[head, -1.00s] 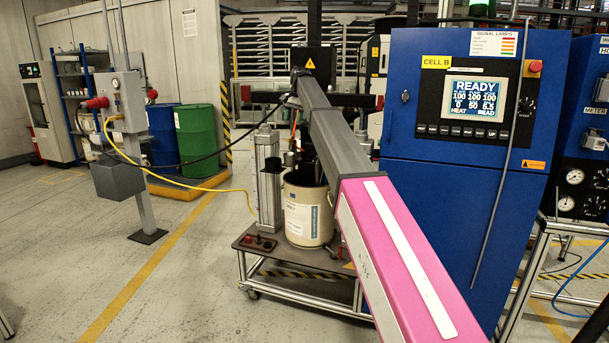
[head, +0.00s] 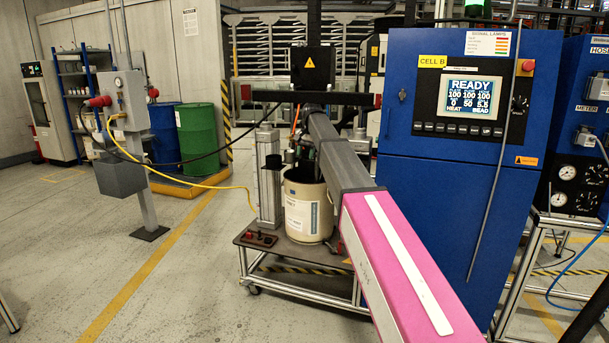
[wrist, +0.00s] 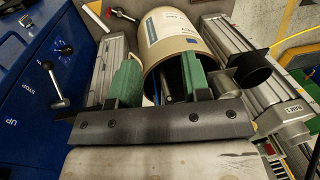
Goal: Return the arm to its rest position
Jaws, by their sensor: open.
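My gripper shows in the wrist view (wrist: 160,72) with its two green fingers spread apart and nothing between them. Beyond the fingers is the open mouth of the cream drum (wrist: 172,32), with dark parts in and around the opening. In the head view the drum (head: 308,212) stands upright on the low pump cart. My pink and grey arm reaches across the head view towards the pump. The gripper itself is hard to make out there among the dark pump parts above the drum.
A blue control cabinet (head: 455,210) with a READY screen stands close to the right of my arm. The pump has silver columns (head: 268,178) and a dark crossbeam (head: 310,98). A switch post (head: 145,185) stands at left. Open floor lies at front left.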

